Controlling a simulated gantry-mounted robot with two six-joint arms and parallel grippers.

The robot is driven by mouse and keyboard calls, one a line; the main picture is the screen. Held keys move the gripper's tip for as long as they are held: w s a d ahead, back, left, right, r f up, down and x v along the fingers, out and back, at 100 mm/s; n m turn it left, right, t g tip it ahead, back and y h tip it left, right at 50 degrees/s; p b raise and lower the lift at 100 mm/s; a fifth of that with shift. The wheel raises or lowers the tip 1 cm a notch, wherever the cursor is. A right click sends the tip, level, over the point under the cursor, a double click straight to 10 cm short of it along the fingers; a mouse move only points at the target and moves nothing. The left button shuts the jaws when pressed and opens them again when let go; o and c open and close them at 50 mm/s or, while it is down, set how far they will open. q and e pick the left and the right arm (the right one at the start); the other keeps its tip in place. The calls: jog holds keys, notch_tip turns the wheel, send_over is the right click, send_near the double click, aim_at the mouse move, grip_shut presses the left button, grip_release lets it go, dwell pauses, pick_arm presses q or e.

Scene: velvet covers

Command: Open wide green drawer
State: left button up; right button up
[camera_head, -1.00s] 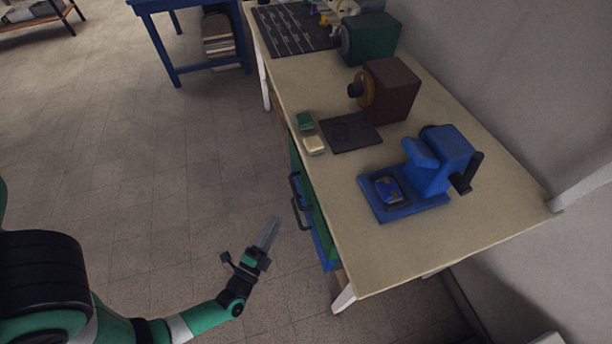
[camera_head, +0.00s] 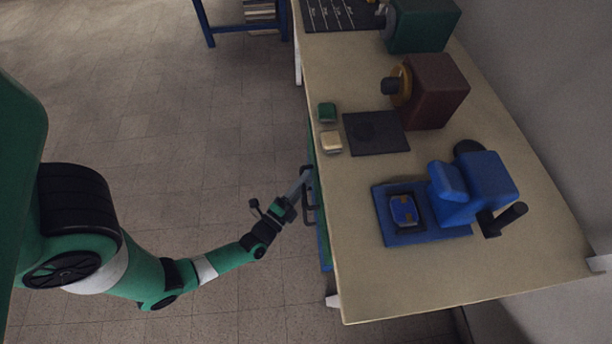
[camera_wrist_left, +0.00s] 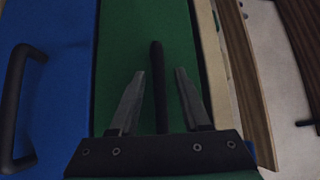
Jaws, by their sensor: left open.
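The green drawer front (camera_wrist_left: 117,35) fills the middle of the left wrist view, with a dark bar handle (camera_wrist_left: 158,95). My left gripper (camera_wrist_left: 160,72) is open, its two fingers on either side of that handle in this view; neither finger visibly presses on it. In the head view, my left gripper (camera_head: 304,174) is at the front side of the workbench, close to the drawer handles. Only a thin edge of the green front (camera_head: 320,225) shows there. My right gripper is not in view.
A blue drawer front (camera_wrist_left: 62,75) with its own black handle (camera_wrist_left: 14,100) lies beside the green one. The workbench top (camera_head: 350,280) carries a blue machine (camera_head: 475,190), a dark red machine (camera_head: 440,90) and a green one (camera_head: 425,25). The floor left of the bench is clear.

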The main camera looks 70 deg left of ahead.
pick_arm(q)
jog(key=shift+s+d, duration=0.1)
jog(key=shift+s, duration=0.1)
jog(key=shift+f, duration=0.1)
jog(key=shift+c, duration=0.6)
grip_shut()
dwell(0.5)
